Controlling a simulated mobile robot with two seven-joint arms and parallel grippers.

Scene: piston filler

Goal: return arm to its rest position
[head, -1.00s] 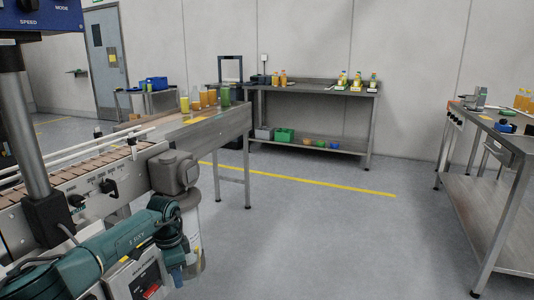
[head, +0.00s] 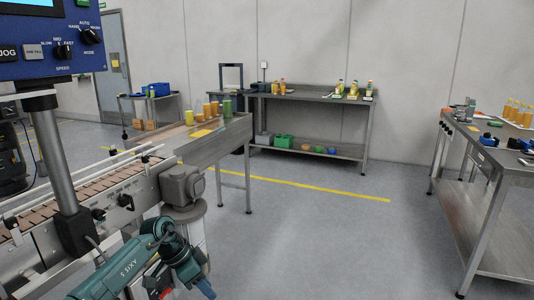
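My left arm, teal, comes in at the bottom left in front of the conveyor. Its gripper (head: 204,288) shows only as a small blue tip at the bottom of the picture, pointing down, and I cannot make out two separate fingers. I see nothing held at that tip. The arm is below and beside the conveyor end (head: 183,185), and whether it touches anything there is unclear. My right gripper and arm are not in view.
A blue control panel (head: 45,45) on a grey post (head: 62,150) stands close at left. A side table (head: 215,145) carries cups of juice. A steel bench (head: 350,125) stands at the back, another workbench (head: 480,165) at right. The grey floor (head: 340,240) between is clear.

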